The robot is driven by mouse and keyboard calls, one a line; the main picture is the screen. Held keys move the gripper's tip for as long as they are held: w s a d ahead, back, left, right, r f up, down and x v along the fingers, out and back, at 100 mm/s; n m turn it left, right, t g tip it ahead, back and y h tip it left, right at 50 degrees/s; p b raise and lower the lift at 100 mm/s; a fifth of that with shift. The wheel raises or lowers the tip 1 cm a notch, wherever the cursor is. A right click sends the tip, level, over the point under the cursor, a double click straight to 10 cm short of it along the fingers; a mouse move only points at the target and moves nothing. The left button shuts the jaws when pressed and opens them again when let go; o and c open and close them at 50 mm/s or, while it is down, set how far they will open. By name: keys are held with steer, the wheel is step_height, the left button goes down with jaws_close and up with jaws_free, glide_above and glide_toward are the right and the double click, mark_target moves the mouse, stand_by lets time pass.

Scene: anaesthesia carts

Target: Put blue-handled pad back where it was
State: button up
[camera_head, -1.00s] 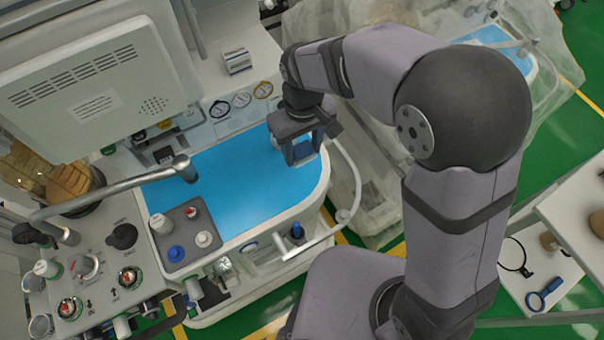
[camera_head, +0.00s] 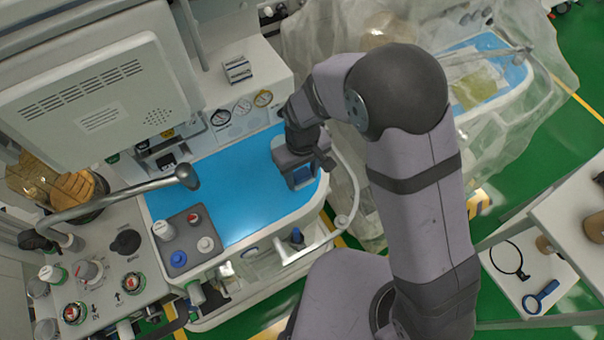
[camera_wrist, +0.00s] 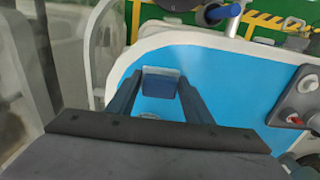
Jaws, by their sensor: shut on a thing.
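My gripper (camera_head: 303,178) is over the right end of the bright blue worktop (camera_head: 225,190) of the cart, pointing down. In the wrist view, my gripper (camera_wrist: 160,88) has its two dark fingers on either side of a dark blue block (camera_wrist: 162,83), which I take to be the handle of the blue-handled pad. The fingers are shut on it. A pale edge shows along its top. The blue piece (camera_head: 302,175) also shows between the fingers in the head view. Its underside is hidden, so I cannot tell whether it touches the worktop.
A grey tray (camera_head: 183,255) with several knobs or caps stands at the worktop's left. A metal arm (camera_head: 120,193) reaches over the left side. A pale rail (camera_head: 335,220) curves around the right edge. A plastic-covered cart (camera_head: 520,110) stands right. The worktop's middle is clear.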

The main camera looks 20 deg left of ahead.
mark_target(302, 174)
steer(key=shift+f, duration=0.6)
steer(key=shift+f, duration=0.1)
steer(key=shift+f, duration=0.1)
steer(key=o, duration=1.1)
step_height(302, 174, up, 12)
steer(key=b, duration=0.3)
steer(key=shift+r, duration=0.25)
